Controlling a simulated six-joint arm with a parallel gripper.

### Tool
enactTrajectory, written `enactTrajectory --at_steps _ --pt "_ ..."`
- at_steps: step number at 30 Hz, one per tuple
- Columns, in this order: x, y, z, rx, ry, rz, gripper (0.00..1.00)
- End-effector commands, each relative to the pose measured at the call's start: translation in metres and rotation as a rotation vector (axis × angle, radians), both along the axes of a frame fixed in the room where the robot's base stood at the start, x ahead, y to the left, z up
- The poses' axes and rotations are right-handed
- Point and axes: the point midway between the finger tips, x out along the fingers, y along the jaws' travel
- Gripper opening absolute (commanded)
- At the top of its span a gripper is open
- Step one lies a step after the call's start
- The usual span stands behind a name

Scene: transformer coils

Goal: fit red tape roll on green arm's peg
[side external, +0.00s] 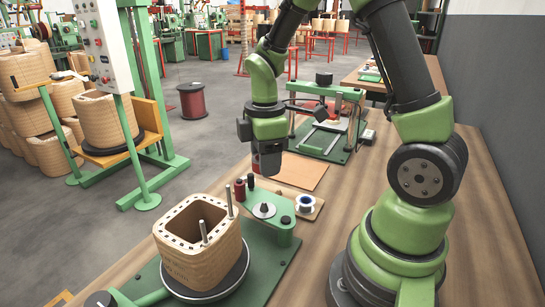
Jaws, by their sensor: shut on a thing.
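My gripper (267,162) points down in the middle of the side external view. It is shut on a small dark reddish thing, which I take for the red tape roll (257,167). The jaws hide most of the roll, so its hole does not show. The green arm (283,232) lies below, at the side of the wooden coil. On it stands a grey disc with a short upright peg (264,209). The roll is held in the air above the peg, clearly apart from it.
The square wooden coil (198,262) with two upright metal rods stands on a round turntable at front left. A dark red spool (240,190), a black one (251,181) and a white-blue spool (306,204) stand near the arm. A green press (325,125) stands behind.

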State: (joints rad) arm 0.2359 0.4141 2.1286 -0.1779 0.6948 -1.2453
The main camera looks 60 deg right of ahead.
Motion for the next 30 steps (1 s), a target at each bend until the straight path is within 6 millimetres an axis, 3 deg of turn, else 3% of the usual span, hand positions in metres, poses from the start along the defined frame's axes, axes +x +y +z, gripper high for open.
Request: enactTrajectory --at_steps 5,21,30 --pt "-0.010 0.017 0.003 0.000 0.001 0.078 0.22" --pt "-0.010 0.016 -0.043 -0.001 0.002 0.075 0.22" --pt "-0.010 0.016 -0.052 -0.002 0.001 0.075 0.22"
